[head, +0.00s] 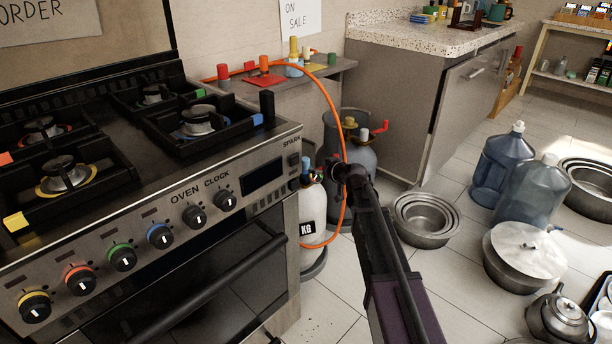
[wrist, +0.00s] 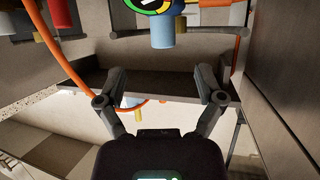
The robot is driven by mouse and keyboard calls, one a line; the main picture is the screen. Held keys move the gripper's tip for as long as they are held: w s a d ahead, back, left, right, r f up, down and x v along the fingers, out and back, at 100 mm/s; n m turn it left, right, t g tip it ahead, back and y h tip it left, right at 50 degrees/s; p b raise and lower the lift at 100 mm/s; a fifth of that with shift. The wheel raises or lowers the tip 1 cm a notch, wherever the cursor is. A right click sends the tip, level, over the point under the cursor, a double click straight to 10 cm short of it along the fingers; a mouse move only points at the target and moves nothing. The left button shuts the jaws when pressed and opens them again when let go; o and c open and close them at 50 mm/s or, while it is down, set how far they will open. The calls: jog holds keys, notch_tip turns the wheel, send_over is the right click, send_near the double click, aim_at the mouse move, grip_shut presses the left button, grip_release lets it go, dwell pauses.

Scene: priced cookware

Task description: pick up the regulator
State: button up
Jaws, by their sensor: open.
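The shelf (head: 343,66) also carries red, orange and green pieces. Gas cylinders (head: 312,212) stand under it, with the orange hose (head: 341,115) looping past. The stove (head: 230,150) is left, a speckled counter (head: 425,32) right. Nested pans (head: 424,236) and water bottles (head: 500,160) occupy the floor.

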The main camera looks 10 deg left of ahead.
aim_at(308, 165)
jog(key=shift+b+x, duration=0.7)
jog(key=shift+x, duration=1.7)
jog(key=shift+a, duration=0.1)
jog(key=shift+b+x, duration=0.95)
jog(key=shift+x, duration=1.6)
jog(key=shift+a, duration=0.15)
grip_shut()
